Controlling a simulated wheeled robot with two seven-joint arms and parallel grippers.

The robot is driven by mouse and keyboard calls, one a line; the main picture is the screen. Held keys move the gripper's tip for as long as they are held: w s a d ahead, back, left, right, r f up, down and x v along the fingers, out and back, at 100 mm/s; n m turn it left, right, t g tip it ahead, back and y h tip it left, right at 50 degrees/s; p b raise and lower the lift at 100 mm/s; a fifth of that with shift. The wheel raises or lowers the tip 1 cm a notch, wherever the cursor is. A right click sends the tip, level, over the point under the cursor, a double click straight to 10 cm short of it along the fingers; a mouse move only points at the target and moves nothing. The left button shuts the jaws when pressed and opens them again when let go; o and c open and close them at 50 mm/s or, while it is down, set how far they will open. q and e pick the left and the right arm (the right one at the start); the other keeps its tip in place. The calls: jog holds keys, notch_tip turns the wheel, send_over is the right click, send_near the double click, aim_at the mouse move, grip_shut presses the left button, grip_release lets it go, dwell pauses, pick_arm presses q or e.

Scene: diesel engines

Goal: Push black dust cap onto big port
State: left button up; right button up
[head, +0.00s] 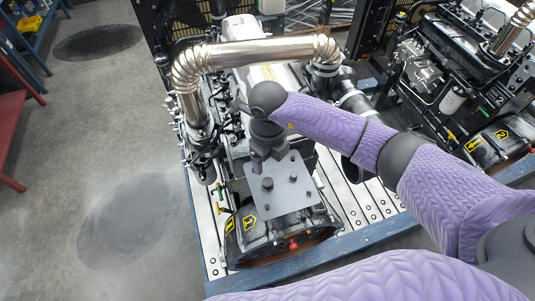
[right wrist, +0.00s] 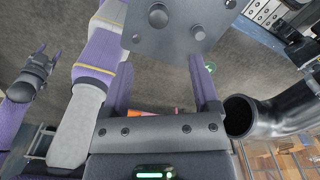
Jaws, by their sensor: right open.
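A grey plate (head: 283,200) with several dark round pieces on it stands above the front of the engine. The largest dark piece (head: 267,183) may be the black dust cap; it seems to show also at the top of the right wrist view (right wrist: 158,16). My right gripper (head: 261,161) reaches down at the plate's back left edge. In the right wrist view its purple fingers (right wrist: 161,75) are apart with nothing held between them. A wide black pipe (right wrist: 240,114) with an open round end lies right of them; it may be the big port. My left gripper (right wrist: 40,65) shows open and empty at the left.
A shiny metal exhaust pipe (head: 255,52) arches over the engine behind my right wrist. The engine (head: 255,235) sits on a blue-edged pallet (head: 350,240). A second engine (head: 470,75) stands at the right.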

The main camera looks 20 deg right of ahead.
aim_at(268, 181)
notch_tip(268, 181, down, 10)
jog(key=b, duration=0.8)
jog(key=shift+f, duration=0.1)
jog(key=shift+c, duration=0.3)
grip_shut()
notch_tip(268, 181, up, 5)
jog(key=p, duration=0.4)
jog(key=shift+r, duration=0.2)
jog(key=shift+f, duration=0.1)
